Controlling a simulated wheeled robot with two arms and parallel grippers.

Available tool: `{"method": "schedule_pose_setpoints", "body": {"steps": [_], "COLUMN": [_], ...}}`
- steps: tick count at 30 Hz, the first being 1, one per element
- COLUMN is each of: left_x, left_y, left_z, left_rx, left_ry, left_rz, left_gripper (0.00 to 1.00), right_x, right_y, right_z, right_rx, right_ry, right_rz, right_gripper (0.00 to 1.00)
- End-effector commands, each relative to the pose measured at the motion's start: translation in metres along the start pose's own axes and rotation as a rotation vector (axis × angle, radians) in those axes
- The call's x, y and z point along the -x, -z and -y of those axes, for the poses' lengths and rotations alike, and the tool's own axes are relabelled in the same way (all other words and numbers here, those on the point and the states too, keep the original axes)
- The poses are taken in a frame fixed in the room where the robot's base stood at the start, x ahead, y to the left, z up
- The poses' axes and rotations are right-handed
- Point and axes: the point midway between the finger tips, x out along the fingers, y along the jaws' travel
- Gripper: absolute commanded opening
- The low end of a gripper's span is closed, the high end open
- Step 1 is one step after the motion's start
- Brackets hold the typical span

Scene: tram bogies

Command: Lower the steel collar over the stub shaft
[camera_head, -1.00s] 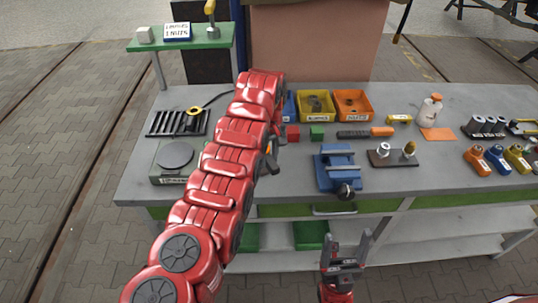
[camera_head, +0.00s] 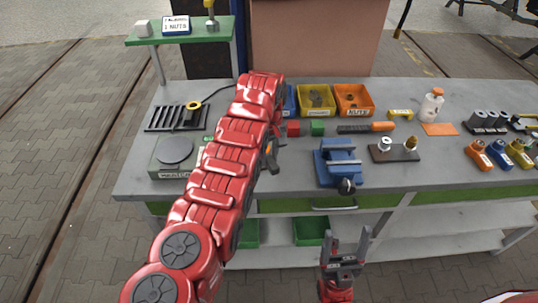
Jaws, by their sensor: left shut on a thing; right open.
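A dark plate (camera_head: 381,158) on the bench carries two short upright pieces, a silver one (camera_head: 385,144) and a brass-coloured one (camera_head: 411,143). I cannot tell for sure which is the stub shaft. My red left arm reaches over the bench, left of the blue vise. My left gripper (camera_head: 271,152) shows only as a dark, orange-marked part beside the arm. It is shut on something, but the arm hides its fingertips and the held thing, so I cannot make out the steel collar. My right gripper (camera_head: 348,246) is open and empty in front of the bench.
The blue vise (camera_head: 338,165) stands between my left gripper and the plate. Behind are yellow (camera_head: 316,99) and orange (camera_head: 353,99) bins, red (camera_head: 293,129) and green (camera_head: 317,128) blocks, and a file (camera_head: 365,128).

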Motion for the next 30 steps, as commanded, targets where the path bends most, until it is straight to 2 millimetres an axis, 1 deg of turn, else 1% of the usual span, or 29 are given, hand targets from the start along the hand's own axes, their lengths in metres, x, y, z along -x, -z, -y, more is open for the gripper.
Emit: {"method": "schedule_pose_setpoints", "body": {"steps": [30], "left_x": [-0.025], "left_y": [0.000], "left_z": [0.000], "left_rx": [0.000], "left_ry": [-0.002], "left_rz": [-0.002], "left_gripper": [0.00], "right_x": [0.013], "right_y": [-0.002], "right_z": [0.001], "right_rx": [0.000], "right_ry": [0.000], "right_rz": [0.000], "right_gripper": [0.74]}}
